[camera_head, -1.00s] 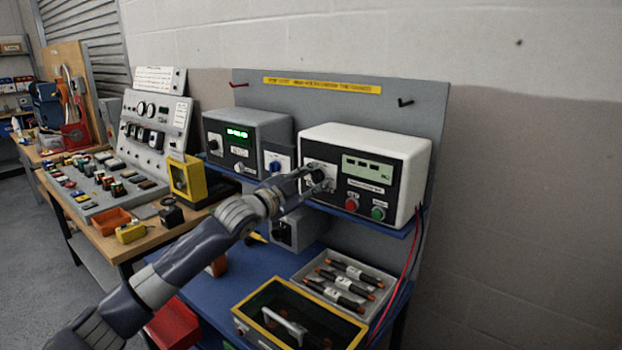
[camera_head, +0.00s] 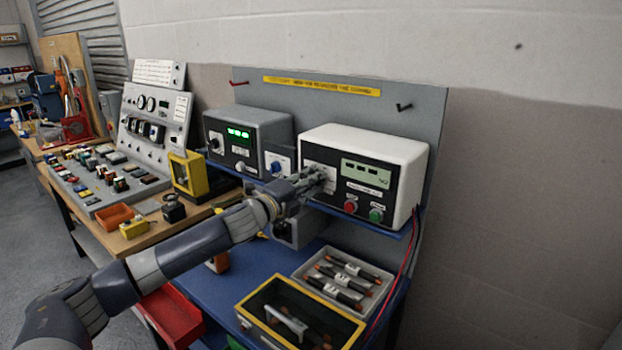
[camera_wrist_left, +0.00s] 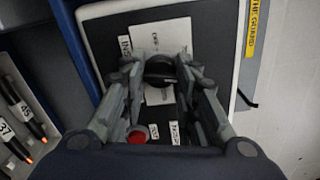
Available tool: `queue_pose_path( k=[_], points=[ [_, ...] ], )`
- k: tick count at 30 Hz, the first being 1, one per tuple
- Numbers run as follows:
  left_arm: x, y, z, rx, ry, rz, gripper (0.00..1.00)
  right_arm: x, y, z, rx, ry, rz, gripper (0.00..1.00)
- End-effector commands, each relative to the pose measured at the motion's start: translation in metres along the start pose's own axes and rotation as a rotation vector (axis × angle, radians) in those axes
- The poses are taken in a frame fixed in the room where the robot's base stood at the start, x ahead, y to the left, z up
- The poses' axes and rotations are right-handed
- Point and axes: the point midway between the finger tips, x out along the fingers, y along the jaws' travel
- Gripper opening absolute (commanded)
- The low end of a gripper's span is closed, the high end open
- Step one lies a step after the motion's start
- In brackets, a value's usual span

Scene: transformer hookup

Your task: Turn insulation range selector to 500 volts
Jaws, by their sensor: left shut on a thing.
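The insulation tester is a white box (camera_head: 405,150) with a black front on the blue shelf. Its face has a small lit display (camera_head: 366,173), a red button (camera_head: 350,206) and a green button (camera_head: 376,215). My left gripper (camera_head: 322,178) reaches the left part of that face and hides the selector in the head view. In the left wrist view the black round selector knob (camera_wrist_left: 160,70) sits between the fingers of my left gripper (camera_wrist_left: 161,78), which is closed on it. The knob's pointer and range marks are too small to read. My right gripper is not in view.
A grey meter with a green display (camera_head: 240,134) stands left of the tester. Below are a grey tray (camera_head: 388,284) of dark cylinders and a yellow-rimmed box (camera_head: 345,336). A control console (camera_head: 150,125) stands at the left. Red and black leads (camera_head: 408,262) hang at the right.

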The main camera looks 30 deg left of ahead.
Motion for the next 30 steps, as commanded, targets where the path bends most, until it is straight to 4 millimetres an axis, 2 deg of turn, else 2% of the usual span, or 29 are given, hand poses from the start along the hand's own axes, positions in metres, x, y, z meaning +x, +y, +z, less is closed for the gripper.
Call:
queue_pose_path(
  k=[12,30],
  points=[
    [0.0000,0.0011,-0.0007,0.248,0.001,0.002,0.04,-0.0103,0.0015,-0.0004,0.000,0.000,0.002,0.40],
    [0.0000,0.0022,-0.0011,0.305,0.002,0.002,0.04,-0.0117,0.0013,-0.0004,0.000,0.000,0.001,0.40]
  ],
)
